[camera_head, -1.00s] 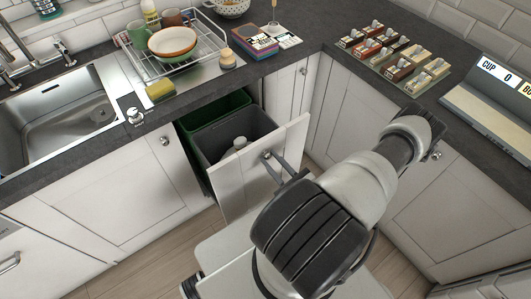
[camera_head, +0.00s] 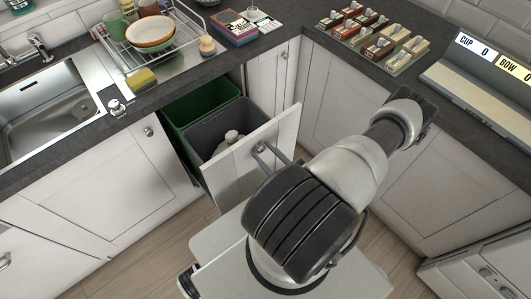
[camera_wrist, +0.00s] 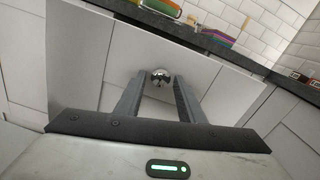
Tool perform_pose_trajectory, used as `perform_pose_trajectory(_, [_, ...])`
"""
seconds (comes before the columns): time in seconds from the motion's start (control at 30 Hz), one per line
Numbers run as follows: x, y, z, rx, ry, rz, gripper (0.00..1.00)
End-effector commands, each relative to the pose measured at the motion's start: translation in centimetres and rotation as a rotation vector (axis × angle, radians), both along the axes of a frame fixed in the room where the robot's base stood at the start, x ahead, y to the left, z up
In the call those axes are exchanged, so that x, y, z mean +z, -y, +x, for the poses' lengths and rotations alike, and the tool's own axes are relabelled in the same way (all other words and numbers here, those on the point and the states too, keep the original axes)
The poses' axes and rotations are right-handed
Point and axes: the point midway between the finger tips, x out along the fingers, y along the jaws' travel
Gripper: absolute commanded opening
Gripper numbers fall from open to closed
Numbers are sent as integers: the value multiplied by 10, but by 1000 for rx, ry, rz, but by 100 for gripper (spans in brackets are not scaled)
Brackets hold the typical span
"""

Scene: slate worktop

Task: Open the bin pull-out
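The bin pull-out is out of its cabinet, its white front panel (camera_head: 232,168) standing clear of the cabinets beside it. Behind the panel are a grey bin (camera_head: 213,130) and a green bin (camera_head: 190,108). A pale bottle-like item (camera_head: 229,137) shows inside the grey bin. The round metal knob (camera_wrist: 161,77) on the panel is between the fingertips of my gripper (camera_wrist: 160,82) in the wrist view. My gripper (camera_head: 265,148) also shows at the knob in the head view. The fingers are partly closed, one on each side of the knob; exact contact is hard to see.
A sink (camera_head: 50,112) is at the left. White cabinet doors (camera_head: 120,190) flank the opening. Wooden floor (camera_head: 150,255) shows below.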

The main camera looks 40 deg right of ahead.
Motion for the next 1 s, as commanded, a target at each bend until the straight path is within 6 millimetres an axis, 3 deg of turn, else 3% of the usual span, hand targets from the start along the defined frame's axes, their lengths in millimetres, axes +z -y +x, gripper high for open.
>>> perform_pose_trajectory(0.33, [0,0,-1,-2,1,1,43])
perform_pose_trajectory(0.47, [0,1,-10,-4,1,0,43])
perform_pose_trajectory(0.57, [-1,2,-27,-4,0,1,43])
perform_pose_trajectory(1.0, [-1,6,-133,-4,0,-1,43])
